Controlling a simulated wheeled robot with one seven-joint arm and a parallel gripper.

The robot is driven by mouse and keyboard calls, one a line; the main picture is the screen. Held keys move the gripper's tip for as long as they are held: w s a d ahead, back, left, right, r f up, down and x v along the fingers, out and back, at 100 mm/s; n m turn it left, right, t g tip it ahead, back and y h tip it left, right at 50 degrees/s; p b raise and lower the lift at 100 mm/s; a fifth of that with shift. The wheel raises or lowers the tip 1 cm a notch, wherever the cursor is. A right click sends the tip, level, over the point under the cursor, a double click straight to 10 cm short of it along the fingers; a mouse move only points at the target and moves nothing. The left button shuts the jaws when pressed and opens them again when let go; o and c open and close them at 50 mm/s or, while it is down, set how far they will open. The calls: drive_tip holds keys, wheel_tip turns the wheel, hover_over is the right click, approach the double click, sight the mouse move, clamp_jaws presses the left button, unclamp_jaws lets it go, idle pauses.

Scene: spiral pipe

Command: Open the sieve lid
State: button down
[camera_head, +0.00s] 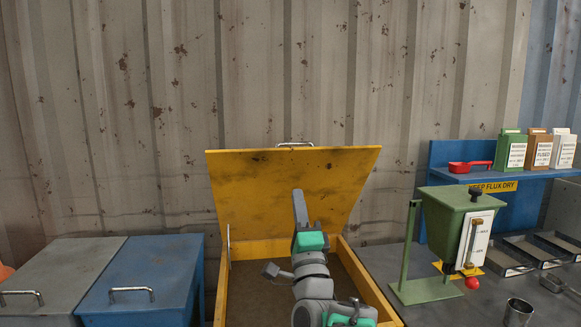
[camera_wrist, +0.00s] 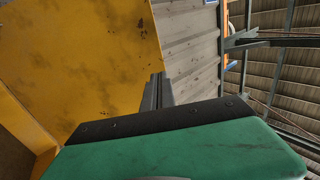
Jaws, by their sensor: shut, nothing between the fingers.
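The yellow sieve lid (camera_head: 245,190) stands raised at the back of its yellow box (camera_head: 222,290), leaning back toward the wall. Its metal handle (camera_head: 295,144) is along the top edge. The open box shows a brown inside. My gripper (camera_head: 298,194) is shut and empty, pointing up in front of the lid's inner face, below the handle. In the wrist view the shut fingers (camera_wrist: 158,82) show beside the edge of the yellow lid (camera_wrist: 90,60). I cannot tell whether they touch it.
A grey lidded bin (camera_head: 55,275) and a blue lidded bin (camera_head: 145,280) stand at the left. At the right, a dark bench holds a green hopper (camera_head: 455,232), a metal cup (camera_head: 517,312) and trays (camera_head: 545,250). A blue shelf (camera_head: 535,175) carries boxes and a red scoop (camera_head: 470,166).

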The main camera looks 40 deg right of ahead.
sight(289, 152)
drive_tip(key=p+x, duration=0.5)
drive_tip(key=x, duration=0.7)
drive_tip(key=shift+w+r+p, duration=0.1)
drive_tip(key=shift+p, duration=0.2)
